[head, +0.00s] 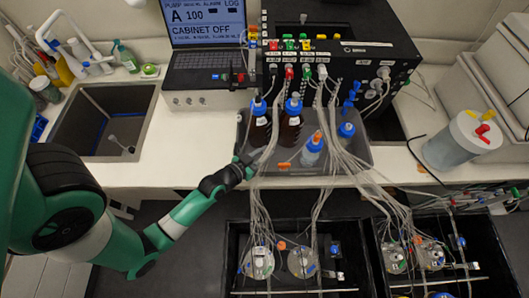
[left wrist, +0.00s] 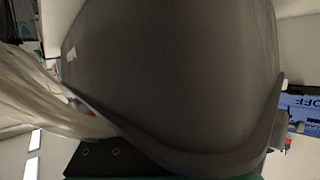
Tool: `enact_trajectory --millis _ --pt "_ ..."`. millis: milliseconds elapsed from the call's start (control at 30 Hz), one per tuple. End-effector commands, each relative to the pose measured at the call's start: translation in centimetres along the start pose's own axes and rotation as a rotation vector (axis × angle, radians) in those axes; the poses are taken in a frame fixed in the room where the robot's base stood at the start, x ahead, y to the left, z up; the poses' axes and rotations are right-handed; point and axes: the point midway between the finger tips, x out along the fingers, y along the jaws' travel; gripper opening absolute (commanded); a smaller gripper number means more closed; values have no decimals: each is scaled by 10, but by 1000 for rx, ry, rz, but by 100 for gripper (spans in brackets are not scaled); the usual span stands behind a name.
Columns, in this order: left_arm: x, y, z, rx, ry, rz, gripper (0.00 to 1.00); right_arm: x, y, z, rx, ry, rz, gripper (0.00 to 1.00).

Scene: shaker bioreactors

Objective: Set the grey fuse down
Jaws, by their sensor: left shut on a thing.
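My left gripper (head: 246,164) is at the front left edge of the grey tray (head: 355,161), beside the white tube bundle. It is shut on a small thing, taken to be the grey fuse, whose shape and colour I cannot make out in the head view. In the left wrist view a large dark grey surface (left wrist: 175,75) fills the middle and hides the fingertips and what they hold. My right gripper is not in view.
Bottles (head: 290,125) with blue caps stand in the tray. Loose tubes (head: 322,150) run from the black control box (head: 340,50) to vessels in black bins (head: 300,228). A laptop (head: 208,45) and a sink (head: 105,115) lie to the left. Bare worktop (head: 190,145) lies between sink and tray.

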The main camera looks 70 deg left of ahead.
Motion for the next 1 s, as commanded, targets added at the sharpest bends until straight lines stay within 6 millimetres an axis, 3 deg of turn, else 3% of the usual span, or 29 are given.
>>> enact_trajectory --millis 133,167,300,567,700,767,1000 --pt "1 0 7 1 -12 1 0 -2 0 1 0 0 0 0" --pt "1 0 7 2 -13 1 28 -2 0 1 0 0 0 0" --pt "1 0 9 2 -18 1 53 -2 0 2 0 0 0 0" --pt "0 0 8 3 -21 1 55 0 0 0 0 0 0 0" --pt "-6 0 -9 3 -19 1 55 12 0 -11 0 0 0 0" --pt "-18 0 -1 2 -21 0 55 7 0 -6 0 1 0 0" --pt "-80 -1 -1 -2 -15 -2 55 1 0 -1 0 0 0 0"
